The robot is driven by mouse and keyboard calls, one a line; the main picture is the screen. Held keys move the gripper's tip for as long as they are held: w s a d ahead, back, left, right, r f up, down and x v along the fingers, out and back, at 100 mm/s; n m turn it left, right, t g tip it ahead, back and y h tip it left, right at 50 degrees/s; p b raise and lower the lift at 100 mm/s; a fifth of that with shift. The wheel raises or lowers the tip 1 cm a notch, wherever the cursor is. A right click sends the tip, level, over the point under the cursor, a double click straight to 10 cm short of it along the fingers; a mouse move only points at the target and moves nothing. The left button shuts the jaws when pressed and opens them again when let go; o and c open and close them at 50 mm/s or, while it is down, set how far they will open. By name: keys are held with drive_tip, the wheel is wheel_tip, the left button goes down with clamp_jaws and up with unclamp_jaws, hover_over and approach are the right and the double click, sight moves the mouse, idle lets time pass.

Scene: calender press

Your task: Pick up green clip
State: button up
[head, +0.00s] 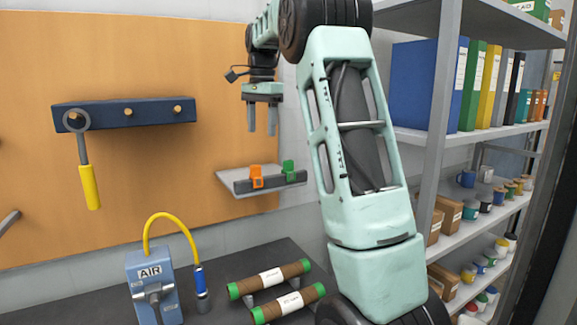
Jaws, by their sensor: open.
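The green clip (289,171) stands on a small grey wall ledge (240,183), near its right end. An orange clip (256,177) stands on the same ledge to its left. My gripper (262,131) points down above the ledge, with its two fingers apart and nothing between them. In the picture it is above and a little to the left of the green clip, with clear space between fingertips and clips. My arm passes just right of the ledge.
A shelf rack (440,130) with binders, boxes and jars stands at the right. A blue AIR unit (153,285) with a yellow hose and two brown rolls (270,279) are on the dark bench below. A tool with a yellow handle (89,186) hangs from a dark peg rail (150,112) at left.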

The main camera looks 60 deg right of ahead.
drive_tip(key=s+d+r+m, duration=0.3)
drive_tip(key=s+d+r, duration=0.15)
drive_tip(key=d, duration=0.25)
drive_tip(key=p, duration=0.1)
hover_over(289, 170)
drive_tip(key=d, duration=0.1)
drive_tip(key=shift+m, duration=0.3)
drive_tip(key=f, duration=1.2)
drive_tip(key=shift+w+f, duration=0.25)
drive_tip(key=shift+a+f+p, duration=0.1)
drive_tip(key=shift+f+p, duration=1.05)
drive_tip(key=shift+f, duration=1.55)
drive_tip(key=c, duration=1.1)
